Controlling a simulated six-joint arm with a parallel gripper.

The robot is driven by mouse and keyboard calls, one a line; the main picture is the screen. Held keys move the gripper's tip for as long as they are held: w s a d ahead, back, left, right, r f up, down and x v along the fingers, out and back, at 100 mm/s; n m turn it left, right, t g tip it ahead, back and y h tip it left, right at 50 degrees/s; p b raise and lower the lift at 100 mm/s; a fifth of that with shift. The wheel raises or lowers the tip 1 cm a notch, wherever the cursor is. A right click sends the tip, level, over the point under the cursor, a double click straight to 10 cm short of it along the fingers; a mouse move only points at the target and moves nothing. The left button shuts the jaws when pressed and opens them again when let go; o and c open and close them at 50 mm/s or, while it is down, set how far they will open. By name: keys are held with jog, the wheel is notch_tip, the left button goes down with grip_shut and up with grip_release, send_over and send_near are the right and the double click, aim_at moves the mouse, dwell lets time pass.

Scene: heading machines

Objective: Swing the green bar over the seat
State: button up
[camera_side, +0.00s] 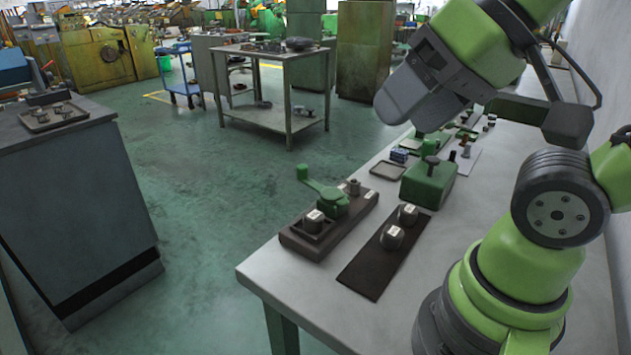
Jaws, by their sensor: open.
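The green bar (318,186) sticks out from a round green pivot on a dark brown base block (352,222). It points to the back left and ends in an upright green knob. The seat (306,234) looks like a square recess at the base's near left end. A labelled metal cylinder (314,223) stands in it. The bar is to the side of the seat, not above it. My gripper (397,110) is high above the table, to the upper right of the bar, apart from everything. It is open; its fingertips are hard to make out.
A dark mat (369,270) with two labelled metal cylinders (392,237) lies right of the base. A green block with a knob (428,184) and a small tray (387,171) stand behind. The near table surface (300,287) is bare.

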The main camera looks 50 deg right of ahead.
jog(key=shift+w+r, duration=0.1)
jog(key=shift+w, duration=0.05)
jog(key=c, duration=0.3)
jog(key=shift+w+d+r, duration=0.1)
jog(key=shift+w, duration=0.3)
jog(key=c, duration=0.4)
jog(key=shift+g, duration=0.7)
jog(key=w+d, duration=0.1)
jog(key=w, duration=0.1)
jog(key=w+d, duration=0.1)
jog(key=w, duration=0.2)
jog(key=w+d+r, duration=0.1)
jog(key=w, duration=0.2)
jog(key=shift+d, duration=0.4)
grip_shut()
jog(key=w+d+f, duration=0.3)
jog(key=d+f, duration=0.1)
jog(key=d, duration=0.3)
jog(key=w+d+f+y, duration=0.1)
jog(key=w+d+f, duration=0.3)
jog(key=d, duration=0.3)
jog(key=w+d+f+n, duration=0.1)
jog(key=w+d+f, duration=0.3)
jog(key=d+f, duration=0.2)
jog(key=shift+d+y, duration=0.3)
jog(key=shift+d, duration=0.4)
jog(key=shift+f, duration=0.1)
